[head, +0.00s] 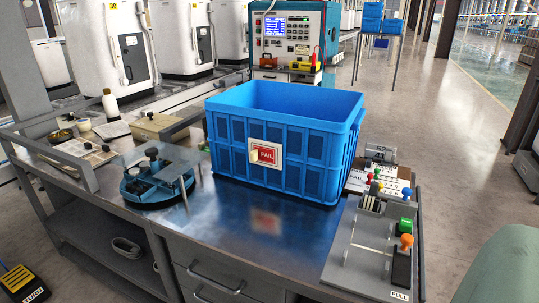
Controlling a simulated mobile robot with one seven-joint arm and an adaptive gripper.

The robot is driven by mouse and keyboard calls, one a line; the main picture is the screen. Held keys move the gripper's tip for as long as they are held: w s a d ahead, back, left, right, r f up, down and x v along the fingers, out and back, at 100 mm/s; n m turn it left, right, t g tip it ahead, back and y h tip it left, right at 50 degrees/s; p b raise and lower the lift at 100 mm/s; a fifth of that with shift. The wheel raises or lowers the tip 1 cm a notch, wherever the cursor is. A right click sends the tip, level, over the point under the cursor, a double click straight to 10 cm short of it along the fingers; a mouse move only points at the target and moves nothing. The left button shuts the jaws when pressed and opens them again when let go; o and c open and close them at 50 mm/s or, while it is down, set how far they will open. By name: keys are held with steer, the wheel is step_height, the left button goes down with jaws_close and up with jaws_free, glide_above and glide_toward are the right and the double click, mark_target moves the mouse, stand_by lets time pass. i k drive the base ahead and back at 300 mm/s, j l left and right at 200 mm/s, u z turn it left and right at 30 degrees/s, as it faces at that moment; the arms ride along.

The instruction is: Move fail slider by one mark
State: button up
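A large blue crate (322,160) stands on the metal workbench (240,218). A red sign reading FAIL (266,156) in a pale frame is on the crate's front wall. A small cream tab (254,156) sits at the sign's left side. I cannot make out any marks beside it. A white card (359,182), also lettered FAIL, lies to the right of the crate, partly hidden by it. My gripper is not in view.
A grey lever panel (345,258) with coloured knobs stands at the bench's right end. A small numbered unit (380,154) is behind it. A round blue fixture (158,187) stands left of the crate. The bench front between them is clear.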

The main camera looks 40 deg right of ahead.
mark_target(369, 176)
steer(key=z, duration=1.95)
